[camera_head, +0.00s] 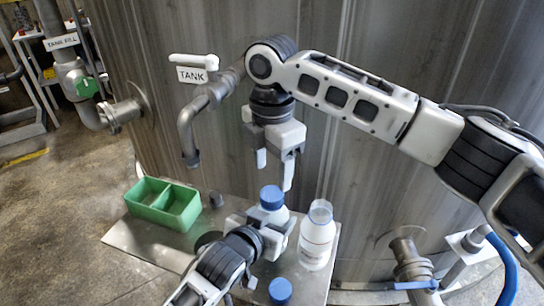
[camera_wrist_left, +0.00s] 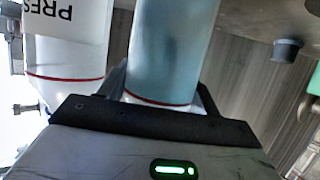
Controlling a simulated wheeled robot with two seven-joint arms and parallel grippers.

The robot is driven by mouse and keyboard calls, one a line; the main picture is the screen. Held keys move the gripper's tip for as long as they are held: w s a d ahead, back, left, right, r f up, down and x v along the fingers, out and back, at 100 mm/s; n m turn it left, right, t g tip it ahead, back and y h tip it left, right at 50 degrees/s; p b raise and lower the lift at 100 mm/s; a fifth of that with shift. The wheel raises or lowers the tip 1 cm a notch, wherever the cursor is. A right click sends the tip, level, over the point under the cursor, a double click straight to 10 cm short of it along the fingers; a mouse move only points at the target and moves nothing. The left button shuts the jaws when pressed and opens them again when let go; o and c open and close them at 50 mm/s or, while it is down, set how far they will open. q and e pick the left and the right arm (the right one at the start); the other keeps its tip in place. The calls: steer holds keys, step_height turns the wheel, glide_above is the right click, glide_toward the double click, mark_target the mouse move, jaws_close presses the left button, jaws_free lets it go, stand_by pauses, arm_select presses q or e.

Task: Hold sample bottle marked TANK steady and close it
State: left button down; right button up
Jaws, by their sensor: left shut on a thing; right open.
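My left gripper (camera_head: 262,232) is shut around a bottle whose blue cap (camera_head: 271,197) shows above the fingers. In the left wrist view the held bottle (camera_wrist_left: 170,50) is pale blue with a red line. No label on it is readable, so I cannot tell if it is the one marked TANK. The cap sits at the bottle's mouth; I cannot tell how tight it is. My right gripper (camera_head: 274,172) is open and empty, fingers pointing down, above the cap and apart from it.
An uncapped bottle (camera_head: 317,240) stands right of the held one; its label starts "PRES" in the left wrist view (camera_wrist_left: 68,30). A loose blue cap (camera_head: 280,291) lies near the front. A green divided bin (camera_head: 163,204) sits left on the metal shelf (camera_head: 150,246). A TANK-tagged pipe (camera_head: 190,130) hangs behind.

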mark_target(272, 193)
steer(key=shift+f, duration=3.15)
steer(key=c, duration=1)
steer(key=o, duration=1.2)
steer(key=shift+c, duration=0.2)
steer(key=shift+r, duration=0.1)
step_height(272, 193, up, 12)
